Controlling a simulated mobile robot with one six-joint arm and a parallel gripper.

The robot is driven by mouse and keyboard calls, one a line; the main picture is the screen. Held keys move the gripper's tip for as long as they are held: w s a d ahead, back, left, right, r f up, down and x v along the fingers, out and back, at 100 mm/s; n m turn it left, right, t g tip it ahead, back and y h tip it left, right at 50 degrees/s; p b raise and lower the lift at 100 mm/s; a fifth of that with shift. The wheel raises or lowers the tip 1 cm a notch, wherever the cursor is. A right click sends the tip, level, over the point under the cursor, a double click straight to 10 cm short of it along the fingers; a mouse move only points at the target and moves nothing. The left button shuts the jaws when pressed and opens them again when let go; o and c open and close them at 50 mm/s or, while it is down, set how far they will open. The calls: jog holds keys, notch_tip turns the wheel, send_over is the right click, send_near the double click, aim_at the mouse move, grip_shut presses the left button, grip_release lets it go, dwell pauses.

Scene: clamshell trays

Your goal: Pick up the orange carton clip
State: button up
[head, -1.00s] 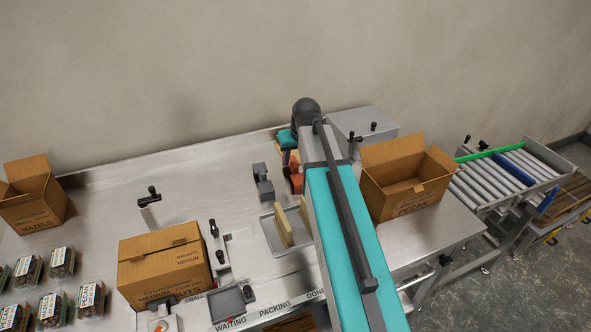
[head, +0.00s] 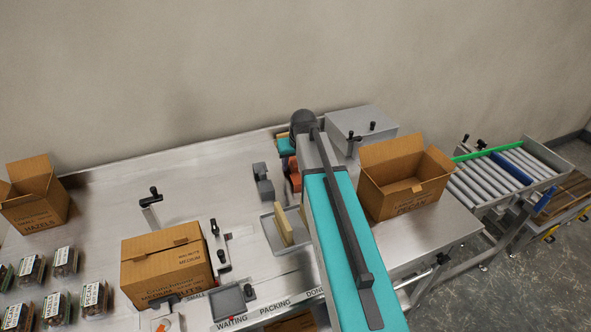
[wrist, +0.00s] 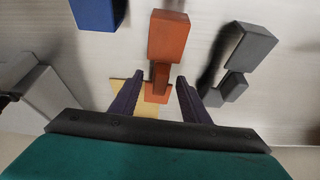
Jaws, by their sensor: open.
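The orange carton clip (wrist: 168,38) is in the wrist view, a block with a narrower neck and a wider foot. My gripper (wrist: 157,84) is open, with one dark finger on each side of the clip's lower part. The fingers look apart from it, though contact is hard to judge. In the head view only part of the orange clip (head: 294,168) shows beside my arm, which hides the rest and the fingers.
A grey clip-like piece (wrist: 248,48) stands right of the orange one, and a blue block (wrist: 95,12) is at upper left. A yellow piece (wrist: 142,108) lies near the fingers. An open carton (head: 405,197) stands right of my arm. A tray (head: 270,236) holds a tan slab.

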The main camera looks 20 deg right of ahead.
jog(key=shift+c, duration=0.4)
jog(key=c, duration=0.9)
jog(key=shift+r, duration=0.2)
